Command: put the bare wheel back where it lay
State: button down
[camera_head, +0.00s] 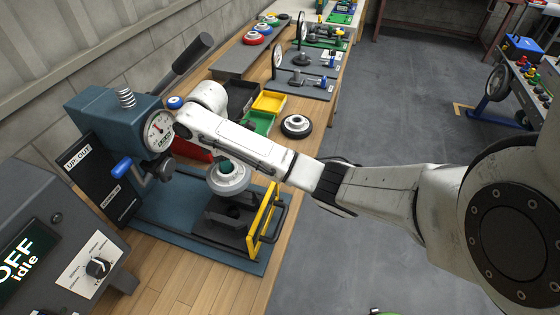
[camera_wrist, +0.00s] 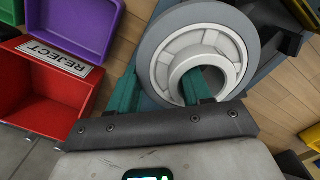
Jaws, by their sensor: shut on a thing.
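The bare wheel (camera_wrist: 165,45), a grey ring with a pale hub and a round bore, is in my gripper (camera_wrist: 160,90) in the wrist view. One teal finger is in the bore and the other is at the outer rim, so the jaws are shut across one side of the wheel. In the head view the wheel (camera_head: 232,184) hangs in front of the press (camera_head: 110,115), above its dark fixture (camera_head: 228,222). My gripper (camera_head: 228,168) is mostly hidden there by my arm. I cannot tell which spot the wheel came from.
A yellow guard (camera_head: 263,222) stands at the fixture's right. A black-tyred wheel (camera_head: 296,127) lies on the bench behind. A red REJECT bin (camera_wrist: 45,90) and a purple bin (camera_wrist: 85,25) show in the wrist view. Yellow (camera_head: 269,102) and green (camera_head: 262,122) trays stand farther back.

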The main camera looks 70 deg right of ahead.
jog(key=s+d+n, duration=0.3)
jog(key=d+n, duration=0.1)
jog(key=d, duration=0.5)
jog(key=s+d+n, duration=0.3)
jog(key=d, duration=0.6)
notch_tip(320, 180, down, 5)
jog(key=shift+f, duration=2.4)
jog(key=shift+f+b, duration=0.15)
jog(key=shift+b, duration=0.15)
jog(key=c, duration=0.8)
grip_release()
notch_tip(320, 180, up, 12)
jog(key=shift+s+r, duration=0.1)
jog(key=shift+r, duration=0.1)
